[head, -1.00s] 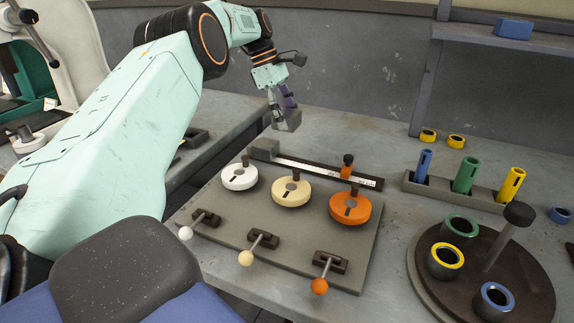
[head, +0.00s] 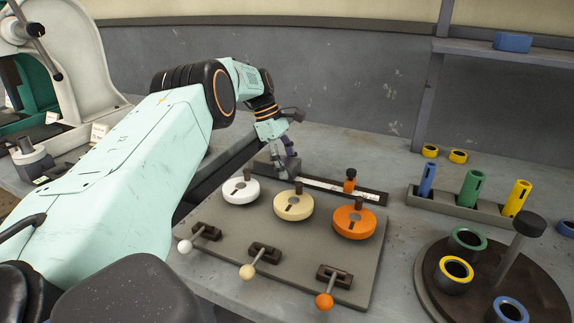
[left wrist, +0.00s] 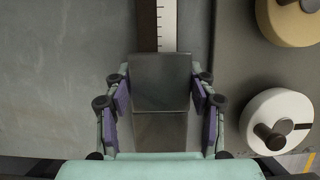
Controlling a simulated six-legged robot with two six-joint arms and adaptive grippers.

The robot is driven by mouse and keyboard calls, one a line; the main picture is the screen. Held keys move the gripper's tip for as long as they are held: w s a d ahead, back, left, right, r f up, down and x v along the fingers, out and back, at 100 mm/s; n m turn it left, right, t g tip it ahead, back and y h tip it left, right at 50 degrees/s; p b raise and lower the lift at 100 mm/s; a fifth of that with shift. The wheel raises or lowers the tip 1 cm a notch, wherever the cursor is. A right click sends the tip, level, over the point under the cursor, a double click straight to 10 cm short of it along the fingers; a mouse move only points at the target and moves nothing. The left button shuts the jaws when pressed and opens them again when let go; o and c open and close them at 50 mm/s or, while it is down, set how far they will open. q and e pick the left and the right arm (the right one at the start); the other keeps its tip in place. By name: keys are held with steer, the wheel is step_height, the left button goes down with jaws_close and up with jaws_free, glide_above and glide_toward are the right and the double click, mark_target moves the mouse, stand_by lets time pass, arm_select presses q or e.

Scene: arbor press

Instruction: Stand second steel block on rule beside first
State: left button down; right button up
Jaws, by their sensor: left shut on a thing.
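The rule (head: 322,184) is a white graduated strip in a dark bar at the back of the grey plate. The first steel block (head: 262,166) stands at its left end. My left gripper (head: 284,160) is shut on the second steel block (head: 291,168), at the rule just right of the first. In the left wrist view the held block (left wrist: 160,82) sits between the purple finger pads, over the rule (left wrist: 157,25). Another grey face (left wrist: 160,132) shows below it; I cannot tell which block it belongs to. Contact with the rule is unclear. My right gripper is out of view.
White (head: 241,191), cream (head: 293,207) and orange (head: 354,222) wheels stand in front of the rule, with ball levers nearer. A tube rack (head: 455,206) and round turntable (head: 432,290) are at right.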

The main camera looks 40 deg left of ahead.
arm_select(q)
steer(key=shift+w+r, duration=0.1)
steer(key=shift+w, duration=0.15)
steer(key=c, duration=0.9)
jaws_free()
steer(key=shift+f, duration=0.2)
steer(key=o, duration=0.5)
steer(key=shift+s+r, duration=0.15)
steer(key=shift+s, duration=0.1)
steer(key=shift+c, duration=0.2)
steer(key=shift+w, duration=0.1)
steer(key=shift+w, duration=0.1)
steer(key=p+v, duration=0.2)
steer(key=v, duration=0.5)
steer(key=shift+a+r, duration=0.1)
steer(key=shift+r, duration=0.1)
